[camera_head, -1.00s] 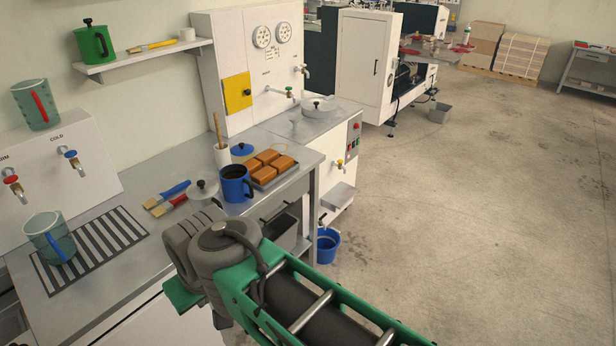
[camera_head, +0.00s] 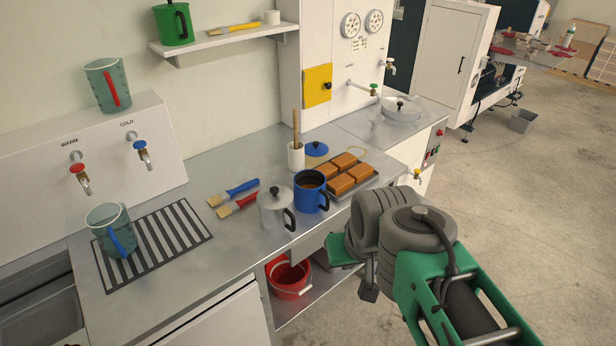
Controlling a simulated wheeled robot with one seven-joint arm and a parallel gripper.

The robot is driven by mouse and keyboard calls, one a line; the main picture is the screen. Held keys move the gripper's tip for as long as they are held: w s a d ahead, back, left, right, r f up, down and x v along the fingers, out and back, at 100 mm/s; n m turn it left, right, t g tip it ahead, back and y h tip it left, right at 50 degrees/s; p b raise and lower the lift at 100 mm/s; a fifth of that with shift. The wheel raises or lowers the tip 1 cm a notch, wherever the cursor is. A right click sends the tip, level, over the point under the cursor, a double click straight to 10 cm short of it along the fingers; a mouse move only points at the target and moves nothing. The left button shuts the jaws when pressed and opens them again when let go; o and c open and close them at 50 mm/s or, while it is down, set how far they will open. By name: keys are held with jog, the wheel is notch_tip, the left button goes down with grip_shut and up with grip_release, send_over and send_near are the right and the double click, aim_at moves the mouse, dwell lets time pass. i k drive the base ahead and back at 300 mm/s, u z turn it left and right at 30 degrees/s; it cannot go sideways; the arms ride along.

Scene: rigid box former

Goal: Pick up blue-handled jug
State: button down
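The blue-handled jug (camera_head: 103,222) is a translucent green-grey vessel. It stands upright on the striped mat (camera_head: 150,245) at the left of the steel counter, its blue handle (camera_head: 122,241) toward the front. Nothing covers it. My arm, green with grey joints, is at the lower right, well apart from the jug. My gripper's fingers do not show. A similar jug with a red handle (camera_head: 108,86) stands on top of the white tap panel.
Warm and cold taps (camera_head: 140,150) stick out behind the jug. Two brushes (camera_head: 235,192), a lidded metal pot (camera_head: 277,208), a blue mug (camera_head: 310,192) and a tray of orange-brown blocks (camera_head: 373,178) stand to the right. A sink (camera_head: 40,310) is at the lower left.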

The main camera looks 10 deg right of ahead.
aim_at(110, 223)
jog(key=i, duration=0.55)
jog(key=u, duration=4.1)
jog(key=k, duration=1)
jog(key=z, duration=0.75)
jog(key=i, duration=0.5)
